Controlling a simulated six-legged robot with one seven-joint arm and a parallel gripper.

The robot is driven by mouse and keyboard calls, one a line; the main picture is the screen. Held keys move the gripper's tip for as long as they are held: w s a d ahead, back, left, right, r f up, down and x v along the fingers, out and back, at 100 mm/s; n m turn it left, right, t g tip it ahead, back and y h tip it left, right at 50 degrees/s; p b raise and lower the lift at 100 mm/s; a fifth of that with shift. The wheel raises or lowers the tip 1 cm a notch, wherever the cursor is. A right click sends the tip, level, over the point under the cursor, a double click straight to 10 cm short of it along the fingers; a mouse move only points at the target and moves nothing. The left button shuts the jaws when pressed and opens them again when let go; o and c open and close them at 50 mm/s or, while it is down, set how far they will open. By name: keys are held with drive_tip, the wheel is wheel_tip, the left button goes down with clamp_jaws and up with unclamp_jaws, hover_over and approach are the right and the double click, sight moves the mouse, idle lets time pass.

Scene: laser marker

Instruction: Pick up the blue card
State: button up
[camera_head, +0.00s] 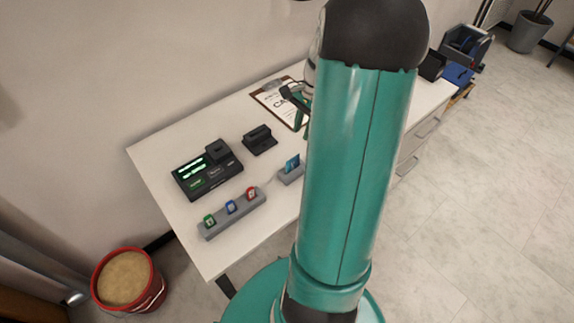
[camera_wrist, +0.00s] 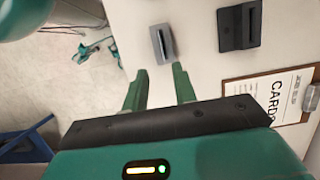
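In the wrist view the grey holder (camera_wrist: 154,43) is ahead of my fingers, with a dark slot or card edge; the card's face does not show there. My gripper (camera_wrist: 158,84) is open, its two green fingers apart with nothing between them. In the head view my gripper (camera_head: 301,108) is partly hidden by my arm, above the table near the clipboard.
A clipboard (camera_head: 272,97) lies at the table's back. A black reader-like block (camera_head: 259,140) and a dark device with green displays (camera_head: 207,171) stand on the left. A grey strip (camera_head: 236,214) holds green, blue and red pieces. A red bucket (camera_head: 127,279) is on the floor.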

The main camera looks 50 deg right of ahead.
approach(292, 162)
drive_tip(key=x, duration=0.5)
drive_tip(key=shift+s, duration=0.1)
drive_tip(key=x, duration=0.5)
clamp_jaws()
